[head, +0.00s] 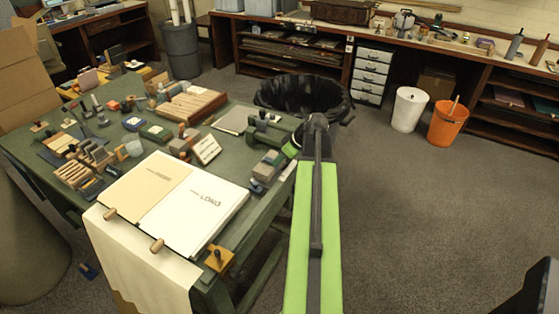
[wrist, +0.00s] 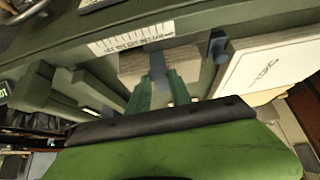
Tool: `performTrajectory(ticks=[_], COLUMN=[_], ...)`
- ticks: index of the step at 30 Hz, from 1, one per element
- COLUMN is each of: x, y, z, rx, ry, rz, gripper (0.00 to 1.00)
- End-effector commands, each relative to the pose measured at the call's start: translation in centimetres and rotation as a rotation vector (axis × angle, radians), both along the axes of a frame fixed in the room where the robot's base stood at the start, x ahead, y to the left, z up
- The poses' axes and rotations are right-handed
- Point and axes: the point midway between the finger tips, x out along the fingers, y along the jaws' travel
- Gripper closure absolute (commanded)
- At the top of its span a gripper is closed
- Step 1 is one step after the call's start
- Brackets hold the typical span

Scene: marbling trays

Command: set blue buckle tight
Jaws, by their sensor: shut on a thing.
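The blue buckle (wrist: 158,70) shows in the wrist view as a small blue-grey piece against a pale layered block (wrist: 140,62). My gripper (wrist: 159,84) is shut on it, with a green finger on either side. The fingers hide part of the buckle, so how tight it sits cannot be told. In the head view my gripper (head: 290,151) is at the right edge of the green table (head: 232,262), beside a small grey block (head: 268,164). The buckle cannot be made out there.
In the wrist view a second blue-grey piece (wrist: 218,47) stands right of the block, near a white book (wrist: 265,65). A white marked strip (wrist: 130,38) lies behind. In the head view an open book (head: 195,213) and many tools crowd the table.

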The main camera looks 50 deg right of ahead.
Motion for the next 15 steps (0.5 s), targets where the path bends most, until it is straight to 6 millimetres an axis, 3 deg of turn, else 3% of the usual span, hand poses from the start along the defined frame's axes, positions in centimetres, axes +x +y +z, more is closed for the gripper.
performTrajectory(ticks=[5,6,11,15], x=[-0.03,-0.03,0.0,0.01], y=[0.04,0.04,0.05,0.04], z=[0.02,0.02,0.03,0.05], rx=[0.0,0.0,0.0,-0.001], ry=[0.004,0.004,0.004,0.004], rz=[0.002,0.002,0.002,0.001], gripper=[1.0,0.72,0.53,0.53])
